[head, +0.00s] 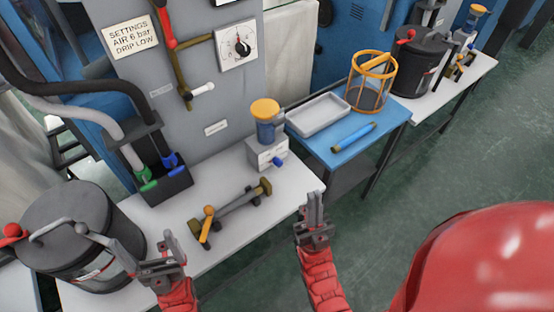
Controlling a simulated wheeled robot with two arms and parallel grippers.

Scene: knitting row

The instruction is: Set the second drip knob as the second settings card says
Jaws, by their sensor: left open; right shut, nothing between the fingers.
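A settings card (130,37) on the grey panel reads "SETTINGS AIR 6 bar DRIP LOW". Right of it is a white dial plate (230,58) with a black pointer knob (242,48); its marks are too small to read. On the white bench below stands a small unit with a blue body and an orange round knob (265,108) on top. I cannot tell which knob is the drip knob. My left gripper (173,246) is open and empty at the bench's front edge, beside the dark pot. My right gripper (315,207) is shut and empty, in front of the bench's right corner.
A dark lidded pot (75,240) stands at left. A holder with hoses (165,185) and a tool with an orange lever (208,222) lie on the bench (225,250). Right are a blue table (375,143), grey tray (318,114), wire basket (371,82) and another bench with a similar yellow-capped unit (479,10).

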